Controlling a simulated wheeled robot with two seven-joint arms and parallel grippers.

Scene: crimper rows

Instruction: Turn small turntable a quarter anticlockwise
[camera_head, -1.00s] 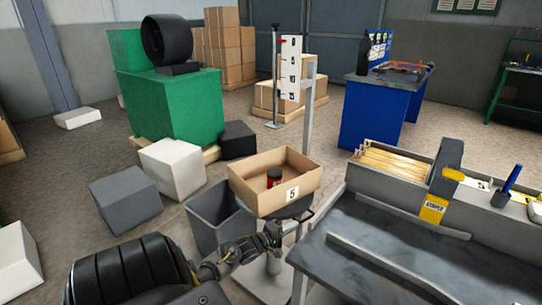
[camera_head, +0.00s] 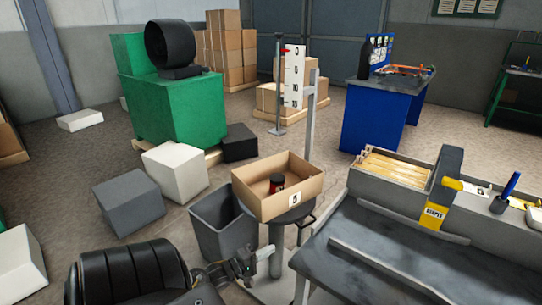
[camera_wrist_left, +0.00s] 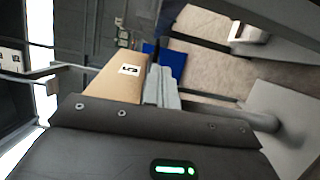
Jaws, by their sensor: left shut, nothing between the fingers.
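The small turntable (camera_head: 292,216) is a dark round disc on a grey post, with a thin dark handle (camera_head: 308,221) out at its right edge. An open cardboard box (camera_head: 263,205) marked 5 sits on it, hiding most of the disc. A dark red jar with a black lid (camera_head: 277,184) stands in the box. My left gripper (camera_head: 264,256) is shut and empty, below and left of the disc and apart from the handle. In the left wrist view, the grey fingers (camera_wrist_left: 162,88) are together beside the box (camera_wrist_left: 117,76). My right gripper is not in view.
A grey bin (camera_head: 222,228) stands left of the turntable post. A dark workbench (camera_head: 390,255) with an upright grey ledge lies close on the right. A grey post with a numbered white board (camera_head: 294,75) rises behind the box. Grey and white blocks lie on the floor at left.

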